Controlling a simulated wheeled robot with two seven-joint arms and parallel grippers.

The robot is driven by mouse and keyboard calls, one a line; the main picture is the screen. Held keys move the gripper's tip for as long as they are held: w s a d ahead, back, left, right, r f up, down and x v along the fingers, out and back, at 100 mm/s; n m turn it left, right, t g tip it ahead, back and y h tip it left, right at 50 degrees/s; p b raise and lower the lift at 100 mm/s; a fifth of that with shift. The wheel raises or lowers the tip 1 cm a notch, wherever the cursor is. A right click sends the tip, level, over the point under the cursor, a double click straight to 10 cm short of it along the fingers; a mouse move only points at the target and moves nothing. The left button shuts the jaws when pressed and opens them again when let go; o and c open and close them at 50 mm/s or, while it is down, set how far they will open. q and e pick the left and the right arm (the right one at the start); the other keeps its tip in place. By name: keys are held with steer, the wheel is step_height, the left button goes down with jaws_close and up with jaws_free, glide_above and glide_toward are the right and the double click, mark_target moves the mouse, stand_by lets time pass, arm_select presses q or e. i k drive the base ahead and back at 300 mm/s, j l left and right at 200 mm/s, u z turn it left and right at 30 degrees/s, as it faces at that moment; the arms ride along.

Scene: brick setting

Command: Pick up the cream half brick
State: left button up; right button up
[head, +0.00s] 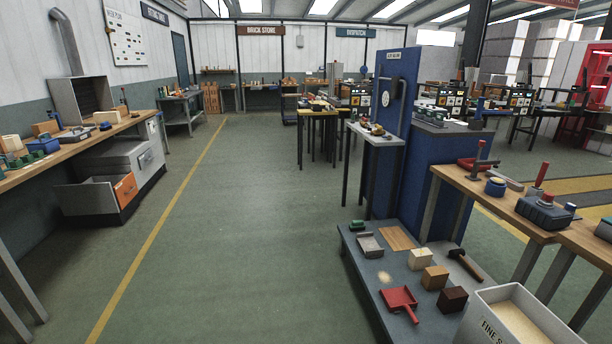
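The cream half brick (420,259) sits on a low grey-blue bench (358,279) at the lower right of the head view. A tan half brick (434,278) and a dark red-brown half brick (452,299) stand in front of it, in a slanting row. All three look like small blocks and stand apart from one another. Neither of my grippers shows in this view.
On the low bench lie a red dustpan (400,302), a grey tray (370,245), a wooden board (396,238) and a hammer (464,265). A sand box (513,318) stands at the right. A blue panel (398,150) rises behind. The green floor (240,240) left of the bench is clear.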

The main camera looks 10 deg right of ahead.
mark_target(419, 259)
steer(key=i+j+z, duration=0.15)
steer(key=i, duration=1.55)
steer(key=i+z, duration=0.3)
steer(key=z, duration=0.15)
steer(key=i+j+z, duration=0.1)
steer(key=i+z, duration=0.15)
steer(key=z, duration=0.25)
steer(key=i+j+z, duration=0.25)
steer(key=z, duration=0.2)
steer(key=i+z, duration=0.15)
steer(key=z, duration=0.25)
steer(key=i+z, duration=0.15)
steer(key=z, duration=0.3)
steer(key=i+z, duration=0.15)
steer(key=z, duration=0.25)
steer(key=i+j+z, duration=0.15)
steer(key=z, duration=0.25)
steer(key=i+j+z, duration=0.1)
steer(key=z, duration=0.35)
